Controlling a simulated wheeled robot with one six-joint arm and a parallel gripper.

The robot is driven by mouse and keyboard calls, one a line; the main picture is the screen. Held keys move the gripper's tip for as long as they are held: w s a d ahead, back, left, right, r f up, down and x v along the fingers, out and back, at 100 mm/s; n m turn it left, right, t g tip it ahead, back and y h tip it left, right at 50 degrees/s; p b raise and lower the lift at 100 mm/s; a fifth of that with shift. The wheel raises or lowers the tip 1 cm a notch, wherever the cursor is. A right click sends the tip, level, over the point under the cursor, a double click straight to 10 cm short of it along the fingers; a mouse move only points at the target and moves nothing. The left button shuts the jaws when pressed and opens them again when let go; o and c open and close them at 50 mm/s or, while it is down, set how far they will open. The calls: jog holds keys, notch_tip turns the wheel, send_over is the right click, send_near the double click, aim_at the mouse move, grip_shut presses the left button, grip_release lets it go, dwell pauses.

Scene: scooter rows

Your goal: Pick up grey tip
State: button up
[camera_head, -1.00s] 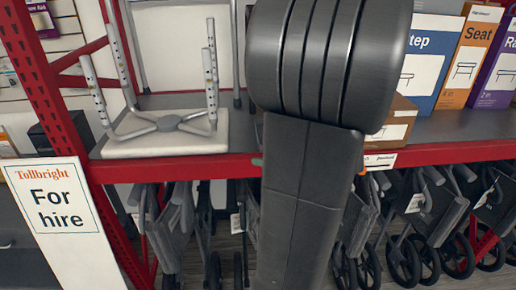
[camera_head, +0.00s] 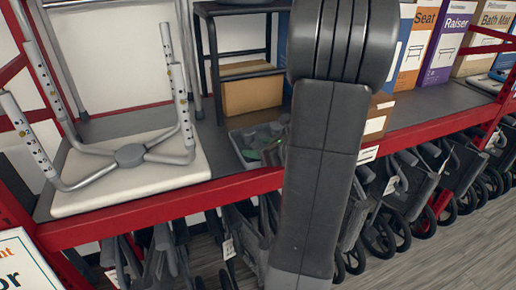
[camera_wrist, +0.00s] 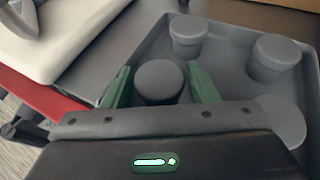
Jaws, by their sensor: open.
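Several grey tips stand in a shallow grey tray (camera_wrist: 225,75). In the wrist view, one dark grey tip (camera_wrist: 158,82) lies between the two green fingers of my gripper (camera_wrist: 159,72), which stand apart on either side of it. I see a gap beside its right side; contact on the left is unclear. Its lower part is hidden behind the gripper body. Other grey tips stand beyond (camera_wrist: 186,35) and to the right (camera_wrist: 275,55). In the head view, the tray (camera_head: 238,146) sits on the shelf, partly hidden by my arm.
An upturned white stool (camera_head: 130,155) with metal legs lies left of the tray. A cardboard box (camera_head: 252,96) and black frame stand behind it. A red shelf edge (camera_head: 170,212) runs in front. Folded wheeled frames (camera_head: 430,185) hang below; boxes (camera_head: 447,45) stand right.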

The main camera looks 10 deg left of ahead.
jog(key=c, duration=0.7)
jog(key=shift+c, duration=0.2)
